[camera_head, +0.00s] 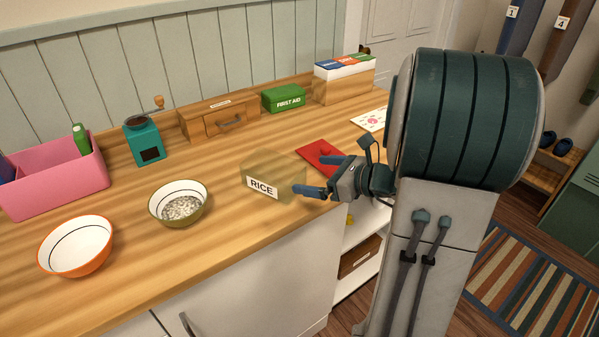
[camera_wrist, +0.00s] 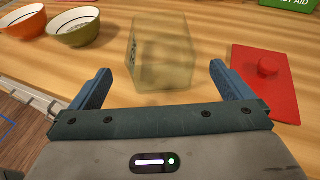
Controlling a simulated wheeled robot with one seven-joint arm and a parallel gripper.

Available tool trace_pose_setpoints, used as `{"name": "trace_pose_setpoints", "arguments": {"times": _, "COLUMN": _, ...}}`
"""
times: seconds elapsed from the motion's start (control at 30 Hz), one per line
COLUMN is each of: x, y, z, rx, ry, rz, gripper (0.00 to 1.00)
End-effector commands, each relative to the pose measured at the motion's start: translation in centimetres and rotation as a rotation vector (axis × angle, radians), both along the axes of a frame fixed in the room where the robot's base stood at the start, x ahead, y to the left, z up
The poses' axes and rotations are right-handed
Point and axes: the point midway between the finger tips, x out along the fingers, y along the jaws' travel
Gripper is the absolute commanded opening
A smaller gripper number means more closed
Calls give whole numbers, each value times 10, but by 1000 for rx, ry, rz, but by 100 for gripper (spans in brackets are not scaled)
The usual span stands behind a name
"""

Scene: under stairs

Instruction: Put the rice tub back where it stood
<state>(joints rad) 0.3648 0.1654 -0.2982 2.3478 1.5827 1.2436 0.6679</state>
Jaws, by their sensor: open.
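The rice tub (camera_head: 285,181) is a see-through, pale box with a white RICE label, upright on the wooden counter near its front edge. It looks empty or nearly so. My gripper (camera_head: 313,178) is open, with blue fingers, just to the right of the tub. In the wrist view the tub (camera_wrist: 163,58) stands ahead, between the lines of the open fingers (camera_wrist: 160,88), and is not held. A red lid (camera_head: 322,155) with a round knob lies flat behind the gripper; it also shows at the right of the wrist view (camera_wrist: 266,85).
A green bowl (camera_head: 157,209) with grains in it and an orange-rimmed bowl (camera_head: 47,257) stand left of the tub. A pink bin (camera_head: 75,186), teal grinder (camera_head: 143,148), wooden drawer box (camera_head: 205,123) and green first aid box (camera_head: 270,99) line the back. A white card (camera_head: 369,119) lies at right.

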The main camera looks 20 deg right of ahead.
Motion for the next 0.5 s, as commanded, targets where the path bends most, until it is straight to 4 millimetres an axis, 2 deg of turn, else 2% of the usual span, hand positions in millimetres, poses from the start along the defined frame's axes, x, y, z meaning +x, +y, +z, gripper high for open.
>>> {"name": "trace_pose_setpoints", "arguments": {"times": 0.13, "x": -10, "y": -8, "z": 4, "rx": -3, "ry": 0, "rz": 3, "gripper": 100}}
{"name": "trace_pose_setpoints", "arguments": {"times": 0.23, "x": -17, "y": 2, "z": 5, "rx": -41, "ry": -4, "rz": 53, "gripper": 100}}
{"name": "trace_pose_setpoints", "arguments": {"times": 0.37, "x": -39, "y": 40, "z": 3, "rx": -194, "ry": -25, "rz": 247, "gripper": 100}}
{"name": "trace_pose_setpoints", "arguments": {"times": 0.5, "x": -80, "y": 83, "z": -5, "rx": -458, "ry": -88, "rz": 558, "gripper": 100}}
